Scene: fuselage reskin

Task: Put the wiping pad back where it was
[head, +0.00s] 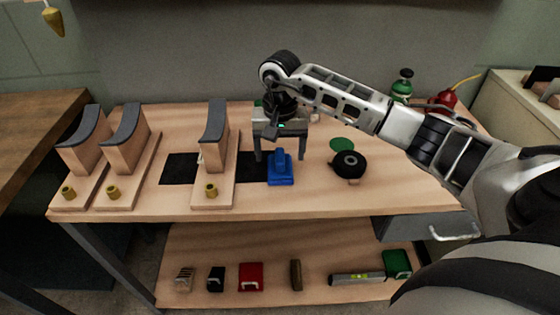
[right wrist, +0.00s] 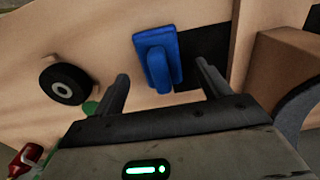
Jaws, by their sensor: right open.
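The blue pad with a raised grip (head: 281,170), which looks like the wiping pad, lies on the workbench (head: 320,200) near its front edge, right of a dark patch. It also shows in the right wrist view (right wrist: 157,58). My right gripper (head: 280,156) is open and empty, pointing down just above and behind the pad. In the right wrist view its two fingers (right wrist: 163,74) stand apart on either side of the pad in the picture, with no visible contact. My left gripper is not in view.
Wooden stands with curved dark tops (head: 215,150) fill the bench's left half. A black roll (head: 348,163) and green disc (head: 342,144) lie right of the pad. A green bottle (head: 402,84) and red can (head: 446,98) stand behind. The lower shelf (head: 320,240) holds several small items.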

